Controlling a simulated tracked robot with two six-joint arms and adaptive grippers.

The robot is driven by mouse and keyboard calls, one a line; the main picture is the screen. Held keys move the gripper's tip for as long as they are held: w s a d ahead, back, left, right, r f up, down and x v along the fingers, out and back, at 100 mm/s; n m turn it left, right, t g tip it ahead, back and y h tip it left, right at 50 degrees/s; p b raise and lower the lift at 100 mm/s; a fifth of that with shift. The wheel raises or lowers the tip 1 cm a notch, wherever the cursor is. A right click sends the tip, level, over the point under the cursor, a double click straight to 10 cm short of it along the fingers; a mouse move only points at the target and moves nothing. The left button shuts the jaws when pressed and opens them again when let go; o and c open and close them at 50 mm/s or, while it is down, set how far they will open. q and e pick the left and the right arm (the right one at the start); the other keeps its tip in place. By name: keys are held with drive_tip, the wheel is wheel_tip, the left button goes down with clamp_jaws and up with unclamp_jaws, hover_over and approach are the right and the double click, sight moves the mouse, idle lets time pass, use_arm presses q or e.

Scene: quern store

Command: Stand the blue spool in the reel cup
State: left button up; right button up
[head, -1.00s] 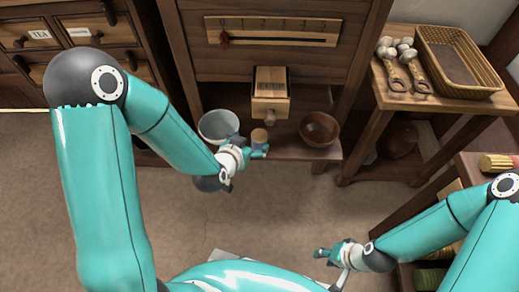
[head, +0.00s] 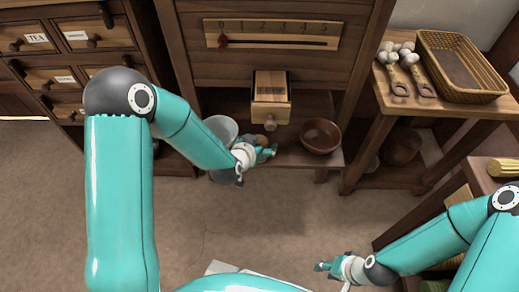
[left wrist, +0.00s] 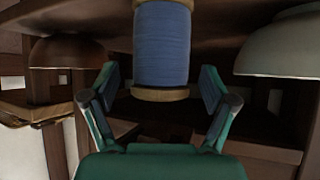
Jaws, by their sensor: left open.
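The blue spool (left wrist: 162,45) with pale wooden ends fills the upper middle of the left wrist view, which looks upside down. It seems to stand on the low shelf (head: 290,158). My left gripper (left wrist: 162,88) is open, with a finger on each side of the spool and gaps on both sides. In the head view this gripper (head: 271,151) hides most of the spool; only its pale top (head: 260,140) shows. My right gripper (head: 320,266) is low in the head view, away from the shelf; its jaws are too small to read. I cannot make out a reel cup.
A grey bowl (head: 221,127) stands left of the spool and a brown bowl (head: 321,136) right of it. A small drawer (head: 270,112) juts out above the shelf. A side table (head: 390,105) at right bears a basket (head: 460,65). Open floor lies in front.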

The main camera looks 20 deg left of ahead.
use_arm(q)
drive_tip(key=shift+c, duration=0.3)
drive_tip(key=c, duration=1.3)
drive_tip(key=shift+c, duration=0.2)
drive_tip(key=shift+r, duration=0.15)
use_arm(e)
drive_tip(key=shift+r, duration=0.1)
